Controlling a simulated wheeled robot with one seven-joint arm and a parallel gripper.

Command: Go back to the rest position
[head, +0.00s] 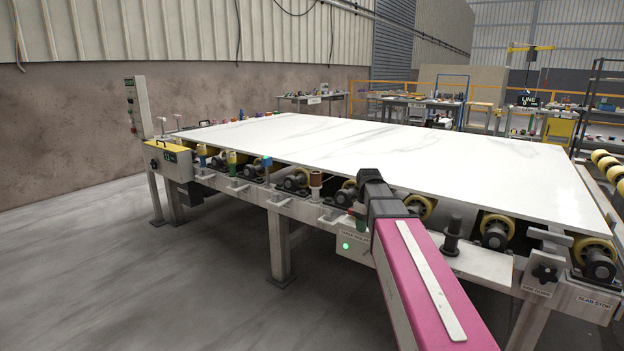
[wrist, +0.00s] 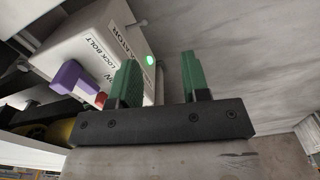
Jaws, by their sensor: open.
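My gripper (wrist: 158,82) shows in the wrist view with its two green fingers apart and nothing between them. The left finger appears close to a white box (wrist: 88,45) with a lit green light and lettering that includes "LOCK BOLT"; I cannot tell if they touch. A purple handle (wrist: 75,80) sticks out by that box, left of the fingers.
A large white stone slab (head: 400,150) lies on the roller table (head: 285,205). Coloured tools stand along the table's front rail at left. A black post (head: 452,236) stands right of my arm. A slab stop (head: 594,302) is at the right corner. The floor (head: 130,285) at front left is clear.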

